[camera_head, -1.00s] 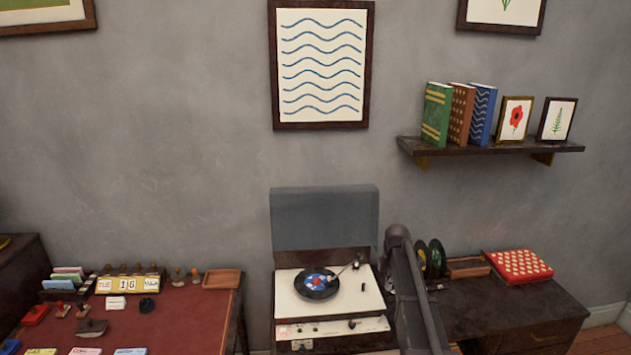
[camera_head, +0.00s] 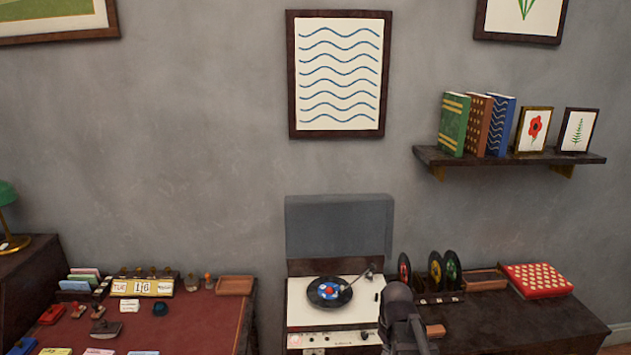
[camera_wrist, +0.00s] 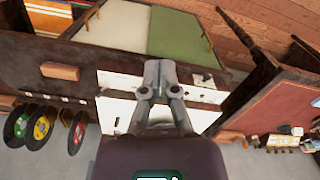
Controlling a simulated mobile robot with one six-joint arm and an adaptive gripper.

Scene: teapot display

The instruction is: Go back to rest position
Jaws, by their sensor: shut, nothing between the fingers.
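My gripper (camera_wrist: 160,72) shows in the wrist view with its two grey fingers together and nothing between them. It hangs over the white record player (camera_wrist: 115,115), which is partly hidden behind it. In the head view my dark arm rises at the bottom centre right, in front of the right edge of the record player (camera_head: 300,312); the fingers cannot be made out there. A black record (camera_head: 318,296) with a blue, white and red label lies on the platter, and the lid (camera_head: 338,228) is up.
Upright records (camera_head: 436,270), a wooden tray (camera_head: 486,281) and a red patterned box (camera_head: 538,280) stand on the dark cabinet to the right. A red-topped desk (camera_head: 195,320) with stamps and a calendar (camera_head: 145,287) is at left. A shelf (camera_head: 500,158) holds books and small pictures.

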